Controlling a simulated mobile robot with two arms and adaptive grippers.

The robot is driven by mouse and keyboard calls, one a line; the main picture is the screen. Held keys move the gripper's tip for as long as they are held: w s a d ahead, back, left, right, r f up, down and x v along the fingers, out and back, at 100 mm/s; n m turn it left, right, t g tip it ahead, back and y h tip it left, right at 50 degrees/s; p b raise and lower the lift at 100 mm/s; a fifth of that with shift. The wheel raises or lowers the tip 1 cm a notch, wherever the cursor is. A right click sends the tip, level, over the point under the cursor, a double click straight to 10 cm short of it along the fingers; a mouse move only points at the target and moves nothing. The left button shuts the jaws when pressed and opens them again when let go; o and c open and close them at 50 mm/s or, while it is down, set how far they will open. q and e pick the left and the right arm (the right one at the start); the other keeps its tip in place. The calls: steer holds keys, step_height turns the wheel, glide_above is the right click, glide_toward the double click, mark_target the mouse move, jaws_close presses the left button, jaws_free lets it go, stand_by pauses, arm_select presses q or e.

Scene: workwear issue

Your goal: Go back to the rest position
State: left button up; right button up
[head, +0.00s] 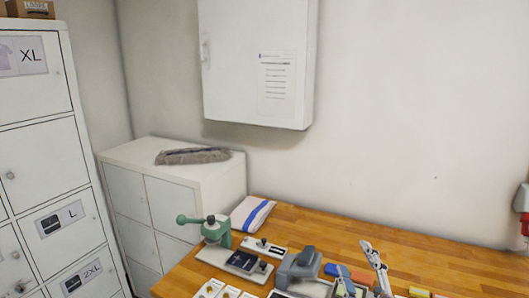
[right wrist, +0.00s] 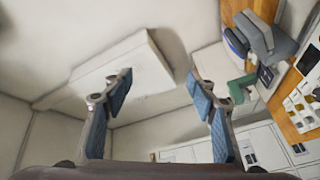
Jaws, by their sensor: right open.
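My right gripper (head: 362,264) shows at the lower edge of the head view, above the front part of the wooden table (head: 420,258). Its grey fingers with blue pads fill the middle of the right wrist view (right wrist: 157,84). They stand wide apart with nothing between them. The gripper faces the wall and cabinets, not the table top. My left gripper is in neither view.
A green press (head: 216,232), a folded white cloth with a blue stripe (head: 252,214) and a grey device (head: 299,266) are on the table. A low white cabinet (head: 190,172) bears a grey brush-like item (head: 193,156). A wall cabinet (head: 235,65) hangs above. Lockers (head: 35,160) stand left.

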steer(key=s+d+f+m+g+h, duration=0.2)
steer(key=s+f+m+g, duration=0.25)
steer(key=f, duration=0.35)
steer(key=s+d+f+m+g+h, duration=0.1)
steer(key=s+f+m+g, duration=0.2)
steer(key=s+f, duration=0.45)
steer(key=s+a+f+m+g+y, duration=0.1)
steer(key=s+a+f+m+g, duration=0.1)
steer(key=s+f+g, duration=0.5)
steer(key=s+a+f+m+g+y, duration=0.15)
steer(key=s+f, duration=0.25)
steer(key=s, duration=0.8)
step_height(320, 180, down, 29)
steer(key=b, duration=0.5)
steer(key=s+d+f+g+b, duration=0.1)
steer(key=s+f+b, duration=0.1)
steer(key=s+f, duration=0.7)
steer(key=s+d+f+g+b, duration=0.1)
steer(key=s+d+f+b, duration=0.1)
steer(key=s+f, duration=0.7)
step_height(320, 180, down, 6)
steer(key=shift+s+d+h+b, duration=0.15)
steer(key=shift+s+h+b, duration=0.1)
steer(key=shift+h+b, duration=0.25)
